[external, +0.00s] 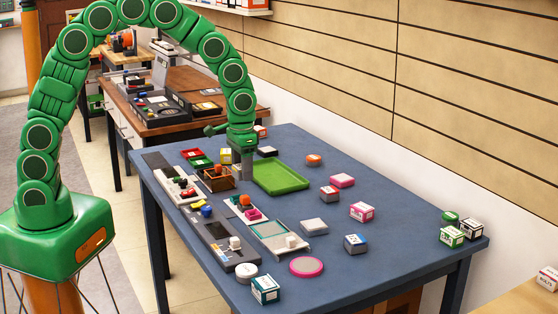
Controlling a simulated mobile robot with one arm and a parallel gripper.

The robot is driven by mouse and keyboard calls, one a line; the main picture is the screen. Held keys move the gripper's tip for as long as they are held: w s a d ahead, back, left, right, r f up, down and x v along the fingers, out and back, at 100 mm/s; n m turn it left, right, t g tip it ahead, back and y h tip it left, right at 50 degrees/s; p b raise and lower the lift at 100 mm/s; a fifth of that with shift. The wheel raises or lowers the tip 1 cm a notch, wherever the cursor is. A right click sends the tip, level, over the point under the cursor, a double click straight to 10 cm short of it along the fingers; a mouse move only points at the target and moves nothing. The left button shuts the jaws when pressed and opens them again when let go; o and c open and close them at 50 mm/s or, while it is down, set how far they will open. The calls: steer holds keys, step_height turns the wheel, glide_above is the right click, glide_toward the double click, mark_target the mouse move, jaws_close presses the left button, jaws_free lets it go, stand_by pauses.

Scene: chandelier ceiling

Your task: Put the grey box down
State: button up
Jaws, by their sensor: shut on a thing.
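My gripper (242,154) points straight down over the blue table, at the left end of the green tray (280,177) and beside a brown wooden box (216,180). It is shut on a small grey box (243,171), which is partly hidden by the fingers. The grey box is upright, close to the tray's left edge. I cannot tell from this view whether its bottom touches anything.
Dark trays with small items (218,236) line the table's left side. A pale tray (278,240) lies near the middle. The far right table surface (400,215) has free room.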

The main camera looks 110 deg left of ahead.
steer(key=shift+s+d+r, duration=0.25)
steer(key=shift+s+d, duration=0.05)
steer(key=shift+s, duration=0.2)
steer(key=shift+s+d+r, duration=0.25)
steer(key=shift+s, duration=0.25)
steer(key=s+a, duration=0.3)
steer(key=a, duration=0.4)
steer(key=s+a, duration=0.3)
steer(key=a, duration=0.5)
glide_above(274, 182)
steer(key=shift+f, duration=4.5)
steer(key=shift+a+f, duration=0.1)
steer(key=shift+f, duration=1.55)
steer(key=shift+f, duration=0.1)
steer(key=o, duration=1)
steer(key=shift+o, duration=0.2)
